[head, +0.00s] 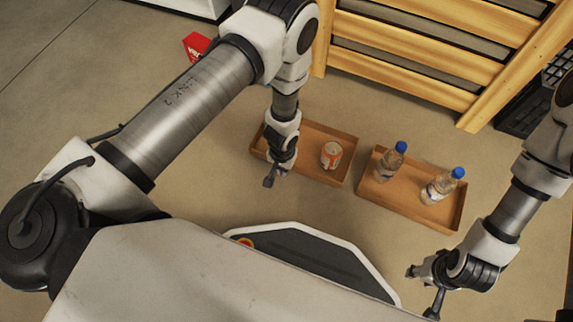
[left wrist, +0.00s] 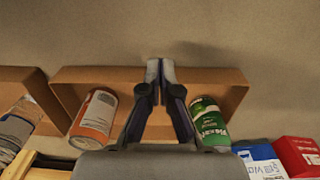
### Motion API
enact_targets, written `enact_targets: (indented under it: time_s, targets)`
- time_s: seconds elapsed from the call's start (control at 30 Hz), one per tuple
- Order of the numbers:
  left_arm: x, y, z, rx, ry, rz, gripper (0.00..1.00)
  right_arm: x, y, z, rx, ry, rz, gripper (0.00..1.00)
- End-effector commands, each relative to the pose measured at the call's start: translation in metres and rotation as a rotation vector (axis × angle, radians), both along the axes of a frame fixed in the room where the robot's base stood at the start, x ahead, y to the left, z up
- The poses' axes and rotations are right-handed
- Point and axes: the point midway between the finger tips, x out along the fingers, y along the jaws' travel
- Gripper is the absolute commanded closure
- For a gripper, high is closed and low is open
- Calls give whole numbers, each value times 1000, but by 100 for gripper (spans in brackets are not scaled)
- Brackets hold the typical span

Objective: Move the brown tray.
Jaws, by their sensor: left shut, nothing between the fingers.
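Two brown trays lie on the floor in the head view. The left brown tray (head: 312,141) holds an orange-and-white can (head: 331,155); in the left wrist view this tray (left wrist: 215,76) also holds a green can (left wrist: 208,120). The right brown tray (head: 409,188) holds two clear bottles with blue caps (head: 390,162) (head: 441,186). My left gripper (head: 275,178) points down at the near edge of the left tray. Its fingers (left wrist: 160,70) are together and empty over the rim; contact is unclear. My right gripper (head: 421,291) is open and empty, near the right tray's near corner.
A wooden slatted rack or pallet (head: 410,45) stands behind the trays, with a black crate (head: 525,108) at its right. A red box (head: 196,45) is on the floor at the back left. Bare floor lies between the trays and my base.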

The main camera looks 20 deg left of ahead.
Motion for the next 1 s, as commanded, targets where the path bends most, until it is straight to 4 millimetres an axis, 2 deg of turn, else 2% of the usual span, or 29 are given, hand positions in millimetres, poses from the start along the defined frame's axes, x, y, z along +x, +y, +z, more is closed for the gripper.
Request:
enact_targets:
  time_s: [0.03, 0.37, 0.43, 0.6, 1.0]
  targets:
    - [0, 0, -18, 0, 1, 0, 100, 0, 0, -16, 0, -1, -1, 60]
    - [0, 0, -93, 0, 0, 1, 100, 7, -2, -79, -4, -19, -6, 60]
    - [12, 0, -82, -2, -4, 1, 100, 7, -2, -66, -4, -20, -5, 60]
    - [34, -1, -80, -1, -3, 3, 100, 4, -1, -48, -1, -11, -9, 60]
    - [40, 0, -84, 0, 0, 1, 100, 2, -1, -48, -1, -6, -10, 60]
